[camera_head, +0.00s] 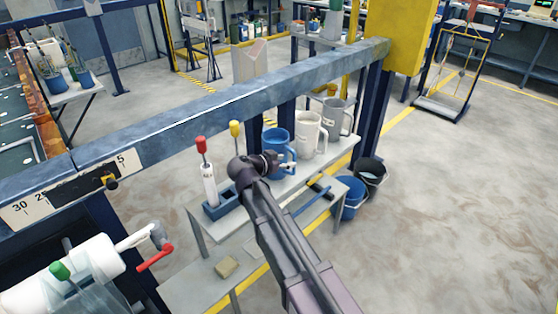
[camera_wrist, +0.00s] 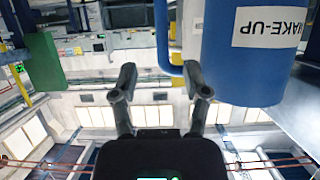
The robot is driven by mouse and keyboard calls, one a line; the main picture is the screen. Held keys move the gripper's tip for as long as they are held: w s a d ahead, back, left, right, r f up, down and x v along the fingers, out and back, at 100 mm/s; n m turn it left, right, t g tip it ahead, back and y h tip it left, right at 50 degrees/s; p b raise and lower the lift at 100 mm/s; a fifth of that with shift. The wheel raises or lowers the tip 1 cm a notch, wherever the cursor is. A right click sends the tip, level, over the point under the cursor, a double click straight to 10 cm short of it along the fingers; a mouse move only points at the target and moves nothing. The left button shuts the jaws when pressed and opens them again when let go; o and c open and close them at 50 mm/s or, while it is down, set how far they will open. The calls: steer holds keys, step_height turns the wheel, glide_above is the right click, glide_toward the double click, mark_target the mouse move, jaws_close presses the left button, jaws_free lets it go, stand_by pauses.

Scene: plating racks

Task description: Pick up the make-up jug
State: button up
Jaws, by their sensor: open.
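The make-up jug is the blue jug (camera_head: 279,140) on the grey bench, next to a white jug. In the wrist view the blue jug (camera_wrist: 240,72) fills the upper right, with an upside-down MAKE-UP label. Its blue handle (camera_wrist: 162,40) faces my gripper and appears between the fingertip directions, close to the right finger. My gripper (camera_wrist: 160,74) is open and empty, with both fingers apart. In the head view my gripper (camera_head: 287,164) is right in front of the jug and covers its lower part. I cannot tell whether a finger touches the handle.
A white jug (camera_head: 311,134) and a grey jug (camera_head: 338,118) stand to the right on the bench (camera_head: 225,226). Two buckets (camera_head: 350,205) stand on the floor right.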

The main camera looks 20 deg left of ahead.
mark_target(294, 157)
steer(key=shift+r+b+x, duration=0.1)
steer(key=shift+b+x, duration=0.25)
steer(key=shift+x, duration=0.9)
steer(key=shift+r+b+x, duration=0.15)
steer(key=shift+b+x, duration=0.15)
steer(key=shift+x, duration=0.9)
steer(key=shift+w+a, duration=0.1)
steer(key=shift+c, duration=0.2)
jaws_close()
